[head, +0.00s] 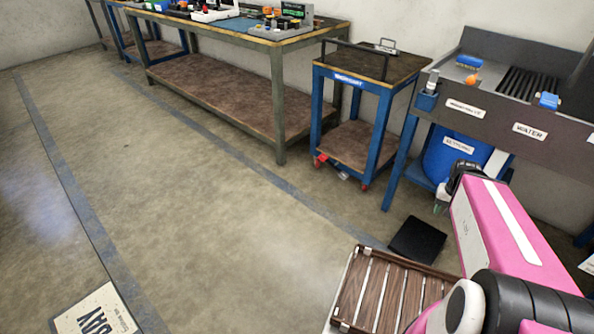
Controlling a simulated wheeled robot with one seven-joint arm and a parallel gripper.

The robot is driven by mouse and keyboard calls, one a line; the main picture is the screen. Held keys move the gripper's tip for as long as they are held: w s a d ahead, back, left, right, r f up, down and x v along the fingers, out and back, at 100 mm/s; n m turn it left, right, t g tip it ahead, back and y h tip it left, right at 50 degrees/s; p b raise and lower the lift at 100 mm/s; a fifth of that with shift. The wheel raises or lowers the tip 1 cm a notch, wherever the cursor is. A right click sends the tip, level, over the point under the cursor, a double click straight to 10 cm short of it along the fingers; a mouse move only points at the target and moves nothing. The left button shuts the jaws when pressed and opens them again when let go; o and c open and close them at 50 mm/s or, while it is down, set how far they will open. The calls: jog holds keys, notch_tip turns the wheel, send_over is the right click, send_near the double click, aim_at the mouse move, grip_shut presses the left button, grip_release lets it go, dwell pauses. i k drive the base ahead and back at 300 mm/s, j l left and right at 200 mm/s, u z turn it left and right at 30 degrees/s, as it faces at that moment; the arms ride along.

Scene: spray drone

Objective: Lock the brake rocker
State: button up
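A small cart (378,77) with blue legs, a dark top and a brown lower shelf stands right of the long bench. Red parts show at its feet: one at the front left caster (320,160) and one at the front right caster (365,186). They are too small to tell which is the brake rocker or how it is set. My gripper (442,204) is at the end of my pink arm, right of the cart and apart from it. Its fingers are small and partly hidden, so its opening is unclear. I see nothing clearly held.
The long bench (215,85) stands left of the cart. A grey sink unit (490,112) labelled WATER stands right, with a blue barrel (455,150) under it. A black mat (417,240) lies on the floor near my slatted deck. The floor before the cart is clear.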

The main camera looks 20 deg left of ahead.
aim_at(343, 176)
jog(key=u, duration=0.95)
jog(key=i+j, duration=0.15)
jog(key=j, duration=0.15)
jog(key=i+j, duration=0.15)
jog(key=i, duration=0.75)
jog(key=l+z, duration=0.05)
jog(key=l, duration=0.05)
